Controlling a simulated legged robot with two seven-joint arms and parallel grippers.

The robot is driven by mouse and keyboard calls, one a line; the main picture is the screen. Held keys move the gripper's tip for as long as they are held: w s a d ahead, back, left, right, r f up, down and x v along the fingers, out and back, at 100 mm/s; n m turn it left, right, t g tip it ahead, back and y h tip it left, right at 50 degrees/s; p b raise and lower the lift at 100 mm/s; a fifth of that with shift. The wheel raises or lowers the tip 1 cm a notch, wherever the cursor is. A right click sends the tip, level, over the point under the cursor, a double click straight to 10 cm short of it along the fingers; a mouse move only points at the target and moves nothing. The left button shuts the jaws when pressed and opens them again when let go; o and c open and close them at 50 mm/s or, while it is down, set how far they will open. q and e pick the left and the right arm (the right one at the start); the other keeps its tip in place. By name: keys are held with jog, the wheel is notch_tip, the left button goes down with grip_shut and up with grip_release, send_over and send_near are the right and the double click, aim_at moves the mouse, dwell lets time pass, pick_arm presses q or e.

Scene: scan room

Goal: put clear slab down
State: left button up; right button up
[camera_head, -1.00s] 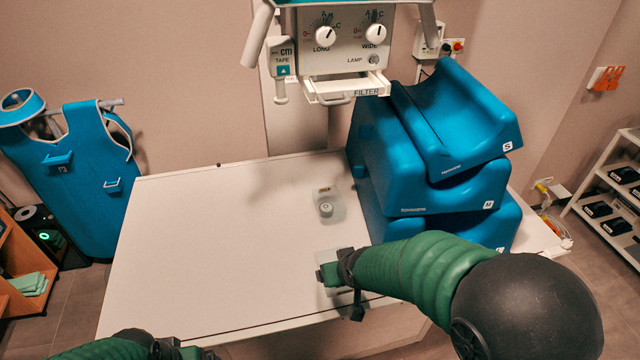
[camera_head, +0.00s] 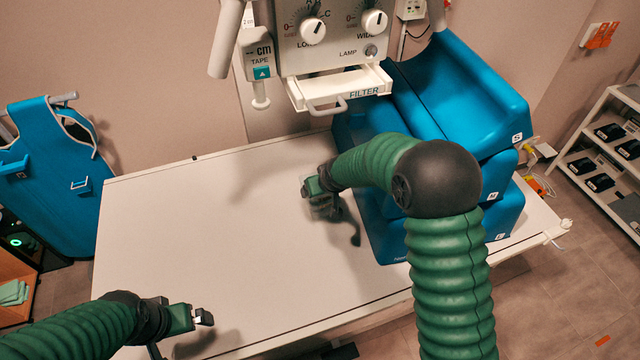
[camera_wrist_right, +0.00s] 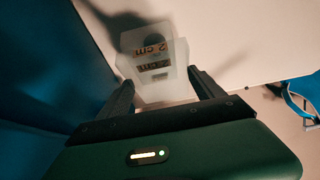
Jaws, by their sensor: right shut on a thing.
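In the right wrist view, a clear slab (camera_wrist_right: 168,88) is between the two fingers of my right gripper (camera_wrist_right: 160,90), which is shut on it. A printed "2 cm" label (camera_wrist_right: 150,48) shows on clear material just beyond it; the two outlines overlap, and I cannot tell whether they touch. In the head view my right gripper (camera_head: 318,190) is over the middle right of the white table (camera_head: 200,230), beside the blue blocks. It hides most of the clear pieces there. My left gripper (camera_head: 203,317) is over the table's near left edge; its jaw opening is unclear.
Stacked blue blocks (camera_head: 460,90) stand on the table's right side, close to my right arm. A lamp housing with dials and a filter tray (camera_head: 340,88) hangs over the table's far edge. The table's left and centre are bare. A blue apron (camera_head: 50,170) hangs at left.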

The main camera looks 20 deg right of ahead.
jog(key=w, duration=0.1)
jog(key=w+d, duration=0.1)
jog(key=w, duration=0.1)
jog(key=shift+w+d+f, duration=0.2)
jog(key=shift+f, duration=0.2)
jog(key=shift+s+a+f+p, duration=0.1)
jog(key=shift+s+f+p, duration=0.15)
jog(key=shift+f, duration=0.2)
jog(key=shift+s+f+p, duration=0.15)
jog(key=shift+f+p, duration=0.2)
jog(key=shift+f, duration=0.1)
jog(key=shift+s+a+f, duration=0.1)
jog(key=shift+f, duration=0.25)
jog(key=shift+a+f, duration=0.15)
jog(key=shift+a, duration=0.05)
jog(key=o, duration=1.3)
jog(key=shift+w+f, duration=0.1)
jog(key=shift+w, duration=0.1)
jog(key=shift+c, duration=0.2)
jog(key=o, duration=0.4)
jog(key=shift+d, duration=0.1)
pick_arm(q)
jog(key=shift+d+r, duration=0.25)
jog(key=shift+r, duration=0.65)
pick_arm(e)
jog(key=shift+s+d, duration=0.1)
jog(key=shift+d, duration=0.1)
